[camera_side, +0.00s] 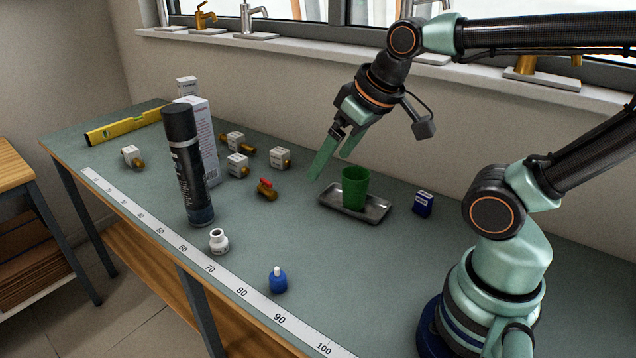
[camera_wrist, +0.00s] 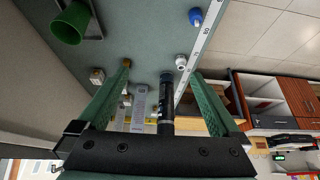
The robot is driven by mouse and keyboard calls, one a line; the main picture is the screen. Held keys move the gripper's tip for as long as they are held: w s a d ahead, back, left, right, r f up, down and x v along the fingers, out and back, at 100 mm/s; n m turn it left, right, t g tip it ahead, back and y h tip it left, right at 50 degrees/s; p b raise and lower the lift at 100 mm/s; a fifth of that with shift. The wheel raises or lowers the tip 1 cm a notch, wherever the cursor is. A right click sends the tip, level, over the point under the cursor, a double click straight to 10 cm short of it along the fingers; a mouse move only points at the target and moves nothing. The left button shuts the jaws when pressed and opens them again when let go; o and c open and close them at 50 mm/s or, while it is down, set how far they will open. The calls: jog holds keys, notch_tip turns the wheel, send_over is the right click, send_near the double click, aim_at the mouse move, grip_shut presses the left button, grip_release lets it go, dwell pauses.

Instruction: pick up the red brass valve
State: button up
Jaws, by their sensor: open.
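The red brass valve (camera_side: 266,188), a small brass body with a red handle, lies on the green bench in the side view, left of the metal tray. My gripper (camera_side: 330,166) is open and empty. It hangs above the bench to the right of the valve, apart from it, with its fingers slanting down to the left. In the wrist view my gripper's (camera_wrist: 160,74) two green fingers are spread wide. A small brass patch shows there by the left fingertip, but I cannot tell if it is the valve.
A green cup (camera_side: 355,187) stands on the metal tray (camera_side: 376,213) below my gripper. A tall black can (camera_side: 188,165) stands left of the valve. Several white boxed fittings (camera_side: 238,165) lie behind it. A blue bottle (camera_side: 277,281) and white bottle (camera_side: 218,241) stand near the front ruler.

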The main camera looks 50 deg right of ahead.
jog(key=shift+c, duration=0.3)
jog(key=c, duration=0.5)
jog(key=shift+w, duration=0.1)
jog(key=n+t+h, duration=0.2)
jog(key=t, duration=0.4)
send_over(267, 191)
jog(key=s+a, duration=0.2)
jog(key=s, duration=0.4)
jog(key=f, duration=1.8)
jog(key=shift+d+f, duration=0.25)
jog(key=shift+f, duration=0.05)
jog(key=shift+w+f, duration=0.15)
jog(key=shift+w, duration=0.1)
jog(key=x, duration=0.6)
jog(key=shift+w+d, duration=0.15)
jog(key=shift+d, duration=0.05)
jog(key=shift+d+x, duration=0.2)
jog(key=shift+x, duration=1.1)
jog(key=shift+d+x, duration=0.25)
jog(key=shift+x, duration=1.05)
